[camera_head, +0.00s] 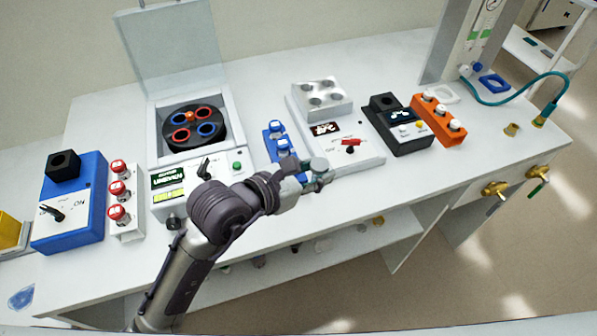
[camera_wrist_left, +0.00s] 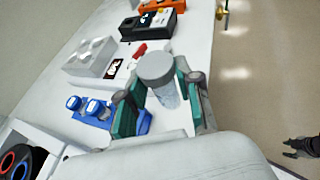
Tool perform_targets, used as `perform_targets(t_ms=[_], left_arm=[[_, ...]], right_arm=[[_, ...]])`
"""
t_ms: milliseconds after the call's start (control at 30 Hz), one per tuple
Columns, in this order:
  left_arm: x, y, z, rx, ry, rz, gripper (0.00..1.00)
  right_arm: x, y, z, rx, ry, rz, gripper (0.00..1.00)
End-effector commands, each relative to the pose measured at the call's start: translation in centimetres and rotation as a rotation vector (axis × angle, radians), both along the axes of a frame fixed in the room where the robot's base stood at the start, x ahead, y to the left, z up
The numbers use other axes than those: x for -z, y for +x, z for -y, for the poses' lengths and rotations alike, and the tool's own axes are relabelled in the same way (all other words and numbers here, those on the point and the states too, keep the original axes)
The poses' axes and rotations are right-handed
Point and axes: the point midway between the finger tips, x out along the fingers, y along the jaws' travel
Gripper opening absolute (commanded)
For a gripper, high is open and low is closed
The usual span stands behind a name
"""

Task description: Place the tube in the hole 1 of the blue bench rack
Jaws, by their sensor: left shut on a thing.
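My left gripper (camera_head: 318,174) is shut on a clear tube with a grey cap, held upright above the front part of the bench. The tube (camera_wrist_left: 167,93) shows between the green-padded fingers (camera_wrist_left: 160,100) in the left wrist view, its round cap (camera_wrist_left: 156,66) on top. The blue bench rack (camera_head: 268,142) is just left of and behind the gripper. In the wrist view the rack (camera_wrist_left: 143,122) is left of the tube, partly behind a finger. I cannot make out hole numbers.
A centrifuge (camera_head: 232,105) with raised lid stands left of the rack. A white device with a metal block (camera_head: 322,98) is behind right. Further right are a black device (camera_head: 399,126) and an orange rack (camera_head: 437,120). A blue device (camera_head: 88,205) and red-capped tubes (camera_head: 118,190) stand left.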

Motion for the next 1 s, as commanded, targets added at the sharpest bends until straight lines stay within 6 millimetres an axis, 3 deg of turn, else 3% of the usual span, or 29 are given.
perform_targets(t_ms=[100,200,400,633,800,1000], left_arm=[[1.6,2.5,-1.5,-0.003,0.007,-0.003,0.07],[3.0,4.5,-2.7,-0.003,0.006,-0.004,0.07],[5.3,7.7,-4.5,-0.001,0.002,0.0,0.07],[6.7,8.8,-5.2,0.001,0.001,-0.002,0.07],[9.2,8.8,-5.2,0.0,0.001,-0.004,0.07],[10.1,8.8,-5.1,0.0,0.0,0.001,0.07]], right_arm=[[-0.5,-0.1,-2.3,-0.001,0.027,-0.002,0.4],[-0.9,-0.3,-3.2,-0.004,0.038,-0.003,0.4],[-1.1,-0.4,-2.3,-0.005,0.028,-0.004,0.4],[-1.3,-0.3,-0.8,0.001,0.01,-0.003,0.4],[-1.6,-0.3,-0.7,0.001,0.009,-0.004,0.4],[-1.6,-0.3,-1.2,0.002,0.014,-0.004,0.4]])
